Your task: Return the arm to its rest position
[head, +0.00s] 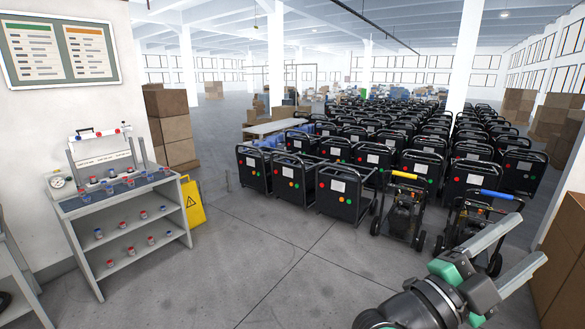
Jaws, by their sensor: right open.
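My right gripper (527,247) comes in at the lower right corner of the head view. Its two grey fingers are spread apart, with nothing between them. It hangs over the floor in front of the pressure washers, apart from them as far as I can tell. A pressure washer with a yellow handle (403,205) stands left of the gripper. Another with a blue handle (474,215) stands behind the gripper, which partly hides it. My left gripper is not in view.
A grey shelf rack (127,232) with small red and blue fittings stands at the left, a yellow warning sign (193,203) beside it. Rows of black machines (340,192) fill the middle. A brown box (560,262) is at the right edge. The floor (250,265) in front is clear.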

